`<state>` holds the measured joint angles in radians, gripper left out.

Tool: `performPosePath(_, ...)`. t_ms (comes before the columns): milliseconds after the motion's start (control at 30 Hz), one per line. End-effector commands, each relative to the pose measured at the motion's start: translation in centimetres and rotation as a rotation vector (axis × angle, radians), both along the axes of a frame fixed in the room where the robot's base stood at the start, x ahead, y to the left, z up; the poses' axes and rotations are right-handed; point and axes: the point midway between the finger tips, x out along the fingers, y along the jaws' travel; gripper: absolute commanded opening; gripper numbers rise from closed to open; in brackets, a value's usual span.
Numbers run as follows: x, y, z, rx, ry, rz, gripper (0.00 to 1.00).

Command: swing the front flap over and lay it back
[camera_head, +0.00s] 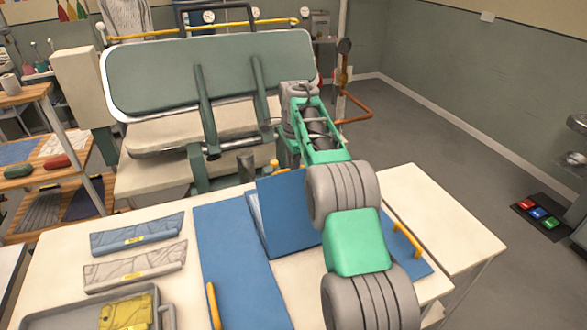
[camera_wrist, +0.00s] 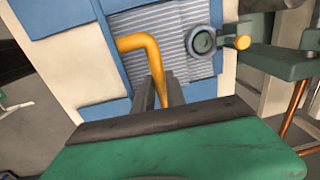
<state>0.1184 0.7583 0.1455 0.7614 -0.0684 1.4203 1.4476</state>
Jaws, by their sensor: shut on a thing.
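The blue folding board lies on the white table. Its left panel (camera_head: 235,265) is flat, with a yellow handle at the front. A blue flap (camera_head: 280,212) in the middle stands raised and tilted, with a pale edge on its left. Its right part is hidden behind my arm. In the wrist view, my gripper (camera_wrist: 161,95) is shut on a bent yellow handle (camera_wrist: 138,42). Behind the handle is a pale striped surface (camera_wrist: 165,65) with blue around it. In the head view my arm hides the gripper's fingers.
A large press with a green-grey upper plate (camera_head: 150,75) stands just behind the table. Left on the table lie a blue folded garment (camera_head: 137,234), a grey one (camera_head: 135,266) and a tray (camera_head: 75,302). The table's right end (camera_head: 440,215) is clear.

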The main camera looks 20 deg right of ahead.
Motion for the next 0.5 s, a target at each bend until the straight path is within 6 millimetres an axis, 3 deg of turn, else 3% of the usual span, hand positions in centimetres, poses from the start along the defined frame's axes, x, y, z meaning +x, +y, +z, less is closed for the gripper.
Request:
performPosePath(300, -0.04, -0.21, 0.04, 0.0, 0.0, -0.001, 0.38)
performPosePath(500, -0.04, -0.25, 0.02, 0.0, 0.0, -0.002, 0.38)
